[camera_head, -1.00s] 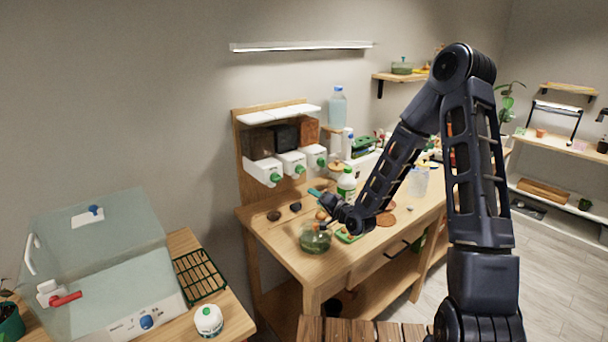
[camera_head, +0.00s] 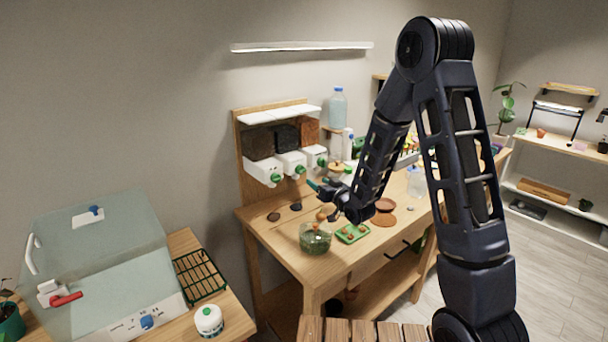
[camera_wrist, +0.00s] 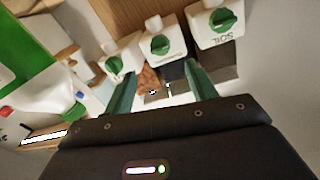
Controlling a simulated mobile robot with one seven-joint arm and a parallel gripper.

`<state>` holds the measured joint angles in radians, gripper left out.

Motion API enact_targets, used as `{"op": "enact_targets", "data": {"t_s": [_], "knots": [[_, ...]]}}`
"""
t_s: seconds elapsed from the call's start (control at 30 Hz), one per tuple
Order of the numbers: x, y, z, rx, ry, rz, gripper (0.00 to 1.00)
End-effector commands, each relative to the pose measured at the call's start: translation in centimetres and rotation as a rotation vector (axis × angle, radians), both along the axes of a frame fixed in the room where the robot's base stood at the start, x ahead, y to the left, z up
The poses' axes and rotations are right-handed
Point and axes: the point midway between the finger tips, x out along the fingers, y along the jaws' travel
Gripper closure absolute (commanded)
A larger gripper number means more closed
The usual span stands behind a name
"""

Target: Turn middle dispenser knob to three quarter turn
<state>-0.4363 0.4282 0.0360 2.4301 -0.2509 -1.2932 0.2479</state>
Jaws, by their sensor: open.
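The dispenser with three white spouts hangs on a wooden back panel. Its middle knob (camera_head: 299,169) is green and sits on the front of the middle spout; it also shows in the wrist view (camera_wrist: 160,45). My gripper (camera_head: 316,185) is open, with teal fingers, just below and right of that knob in the head view. In the wrist view my gripper (camera_wrist: 161,70) has its fingers apart, with the middle knob beyond the tips and roughly between them. Nothing is held. I see no contact with the knob.
The left knob (camera_head: 276,178) and right knob (camera_head: 321,162) are close on either side. On the table (camera_head: 290,245) below stand a glass jar (camera_head: 315,238) and a green tray (camera_head: 352,233). A white bottle with a green cap (camera_wrist: 55,95) is near my fingers in the wrist view.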

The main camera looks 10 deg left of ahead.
Motion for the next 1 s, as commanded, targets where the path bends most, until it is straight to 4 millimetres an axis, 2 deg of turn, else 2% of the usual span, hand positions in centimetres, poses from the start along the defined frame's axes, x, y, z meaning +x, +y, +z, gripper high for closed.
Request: {"op": "enact_targets", "data": {"t_s": [0.4, 0.6, 1.0], "knots": [[4.9, 4.4, -0.1, 0.002, 0.001, 0.002, 0.44], [6.9, 6.0, -0.1, 0.001, 0.002, 0.001, 0.44], [7.7, 6.7, 0.0, 0.003, 0.003, 0.001, 0.44]]}}
